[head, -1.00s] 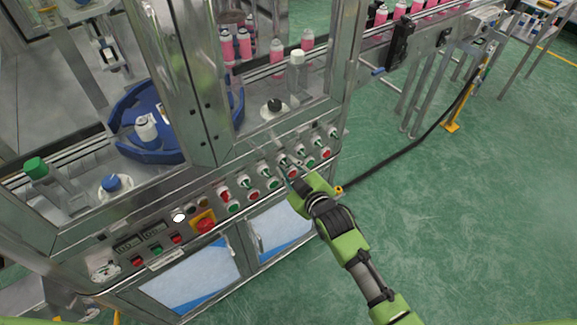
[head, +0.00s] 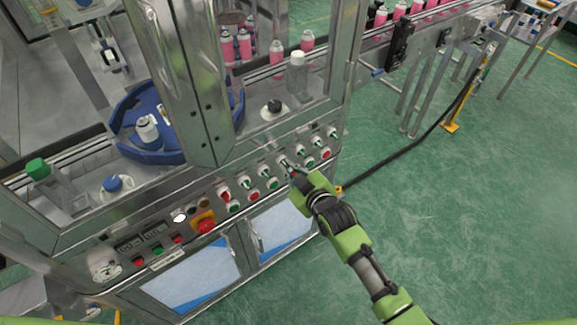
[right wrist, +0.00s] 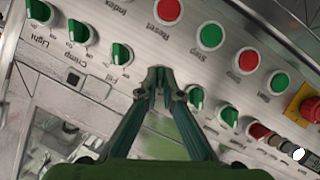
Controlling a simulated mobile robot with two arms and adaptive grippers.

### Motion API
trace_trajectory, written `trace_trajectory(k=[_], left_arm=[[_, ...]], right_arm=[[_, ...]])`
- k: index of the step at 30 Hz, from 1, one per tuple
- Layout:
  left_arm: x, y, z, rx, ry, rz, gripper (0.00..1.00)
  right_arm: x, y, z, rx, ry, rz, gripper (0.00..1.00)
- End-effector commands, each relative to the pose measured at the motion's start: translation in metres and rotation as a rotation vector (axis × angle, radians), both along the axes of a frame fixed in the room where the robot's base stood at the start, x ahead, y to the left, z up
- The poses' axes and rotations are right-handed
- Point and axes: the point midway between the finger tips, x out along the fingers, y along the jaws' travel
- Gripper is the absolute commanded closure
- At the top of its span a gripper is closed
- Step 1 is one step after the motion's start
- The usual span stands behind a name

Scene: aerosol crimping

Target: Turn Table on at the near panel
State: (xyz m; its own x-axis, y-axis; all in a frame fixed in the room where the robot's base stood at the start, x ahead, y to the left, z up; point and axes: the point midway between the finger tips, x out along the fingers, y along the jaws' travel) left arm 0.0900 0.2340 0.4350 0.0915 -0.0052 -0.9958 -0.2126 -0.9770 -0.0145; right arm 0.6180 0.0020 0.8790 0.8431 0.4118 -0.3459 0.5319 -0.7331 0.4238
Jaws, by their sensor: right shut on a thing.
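The near panel (head: 268,190) is a slanted metal strip on the front of the machine, with a row of selector knobs above round buttons. My right gripper (right wrist: 158,76) is at the upper row, its fingertips shut on a selector knob. The fingers hide that knob and its label, so its position cannot be told. In the right wrist view the Fill knob (right wrist: 121,53) is on one side of the fingers and another green knob (right wrist: 195,97) on the other. The right gripper also shows in the head view (head: 289,166). My left gripper is not in view.
A red emergency button on a yellow plate (head: 204,223) is at the panel's left. A blue turntable part (head: 165,150) is behind the frame post. Green floor to the right is open.

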Motion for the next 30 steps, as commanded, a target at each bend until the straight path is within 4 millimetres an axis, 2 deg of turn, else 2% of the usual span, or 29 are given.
trace_trajectory(k=[6,11,17,30], left_arm=[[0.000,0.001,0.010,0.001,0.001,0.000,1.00],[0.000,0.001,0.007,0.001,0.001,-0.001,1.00],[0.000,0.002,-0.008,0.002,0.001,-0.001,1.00],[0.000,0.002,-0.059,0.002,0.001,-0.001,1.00]], right_arm=[[0.002,-0.003,0.002,0.122,0.093,0.001,1.00],[0.002,-0.004,-0.001,0.242,0.182,0.001,1.00],[0.003,-0.005,-0.004,0.398,0.293,0.000,1.00],[0.004,-0.006,-0.006,0.677,0.493,0.001,1.00]])
